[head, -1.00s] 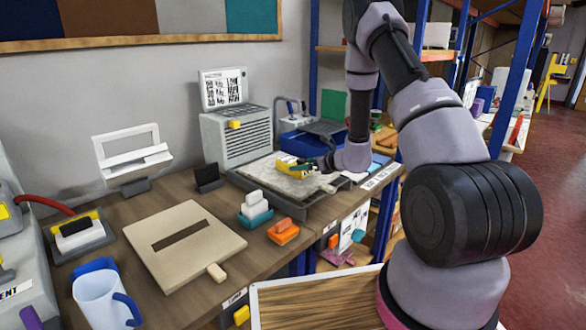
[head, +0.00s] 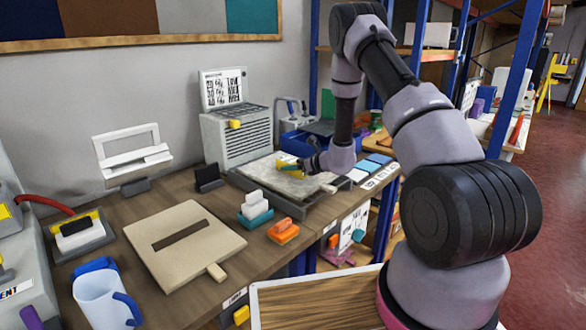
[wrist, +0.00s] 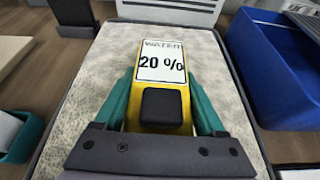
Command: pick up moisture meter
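The moisture meter (wrist: 160,89) is a yellow handheld block with a white display reading "WATER 20 %" and a black button pad. It lies over the pale speckled slab in the wrist view. In the head view, the meter (head: 288,159) is small and partly hidden by my gripper (head: 296,166). In the wrist view, the teal fingers of my gripper (wrist: 161,85) stand along both sides of the meter, with no clear gap at their tips. I cannot tell whether they press on it.
The slab (wrist: 92,80) lies in a dark-rimmed tray. A blue bin (wrist: 275,70) stands to its right. A grey vented machine (head: 238,135) stands behind the tray. An orange block (head: 283,231) and a teal holder (head: 256,220) are in front. A beige board (head: 185,245) lies at left.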

